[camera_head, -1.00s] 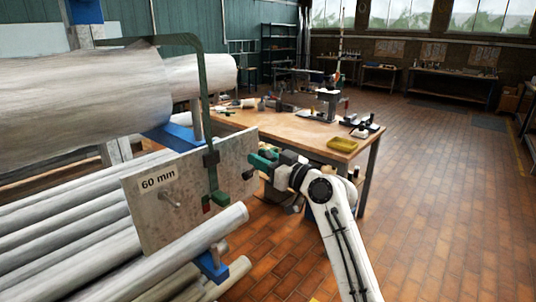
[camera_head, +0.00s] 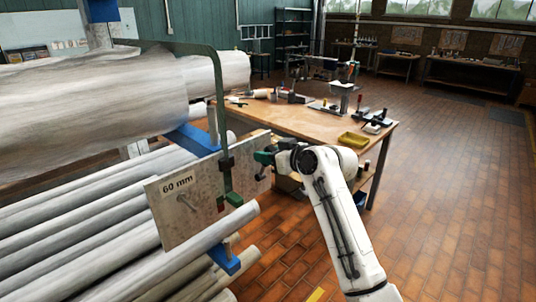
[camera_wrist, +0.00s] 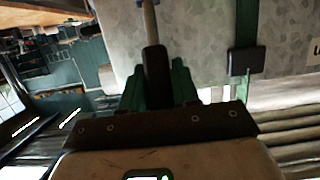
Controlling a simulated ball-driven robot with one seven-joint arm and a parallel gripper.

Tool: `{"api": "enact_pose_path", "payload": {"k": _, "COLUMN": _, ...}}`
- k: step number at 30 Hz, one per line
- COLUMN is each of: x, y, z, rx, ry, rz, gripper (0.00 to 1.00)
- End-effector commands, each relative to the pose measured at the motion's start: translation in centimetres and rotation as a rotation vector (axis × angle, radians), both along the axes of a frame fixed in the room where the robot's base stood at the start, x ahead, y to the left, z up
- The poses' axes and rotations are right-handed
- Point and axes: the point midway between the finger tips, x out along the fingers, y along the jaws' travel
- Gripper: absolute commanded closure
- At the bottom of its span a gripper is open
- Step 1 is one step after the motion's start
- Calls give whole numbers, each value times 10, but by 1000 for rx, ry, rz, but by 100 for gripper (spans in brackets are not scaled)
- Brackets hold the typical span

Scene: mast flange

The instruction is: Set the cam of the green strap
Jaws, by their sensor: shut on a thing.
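The green strap (camera_head: 224,105) runs over the big pale pipe and down the front of a metal plate (camera_head: 160,222) labelled "60 mm". A black buckle (camera_head: 227,164) sits on the strap, and a green block (camera_head: 235,199) is at its lower end. The strap and its black buckle (camera_wrist: 247,62) also show in the wrist view. My gripper (camera_head: 268,157) is at the plate's right edge, right of the strap. Its green fingers (camera_wrist: 160,88) are shut on a black handle (camera_wrist: 155,72) with a metal shaft reaching toward the plate. The finger contact is partly hidden.
Several pale pipes (camera_head: 75,222) lie stacked below the plate, near blue-padded supports (camera_head: 224,259). A wooden workbench (camera_head: 300,120) with tools and a yellow tray (camera_head: 354,140) stands behind my gripper. The tiled floor (camera_head: 455,190) at right is clear.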

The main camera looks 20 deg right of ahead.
Motion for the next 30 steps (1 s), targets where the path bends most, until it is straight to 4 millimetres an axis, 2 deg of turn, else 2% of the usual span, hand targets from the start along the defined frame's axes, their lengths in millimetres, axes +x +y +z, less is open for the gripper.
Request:
{"api": "enact_pose_path", "payload": {"k": 3, "x": 0, "y": 0, "z": 0, "rx": 0, "ry": -2, "rz": -1, "gripper": 100}}
{"api": "enact_pose_path", "payload": {"k": 4, "x": 0, "y": 0, "z": 0, "rx": 0, "ry": -2, "rz": -1, "gripper": 68}}
{"api": "enact_pose_path", "payload": {"k": 10, "x": 0, "y": 0, "z": 0, "rx": 1, "ry": -2, "rz": 0, "gripper": 49}}
{"api": "enact_pose_path", "payload": {"k": 20, "x": -3, "y": -2, "z": 1, "rx": 0, "ry": -2, "rz": 0, "gripper": 49}}
{"api": "enact_pose_path", "payload": {"k": 25, "x": -19, "y": -12, "z": 5, "rx": 1, "ry": -4, "rz": -2, "gripper": 49}}
{"api": "enact_pose_path", "payload": {"k": 30, "x": -44, "y": -27, "z": 12, "rx": 1, "ry": -4, "rz": -2, "gripper": 49}}
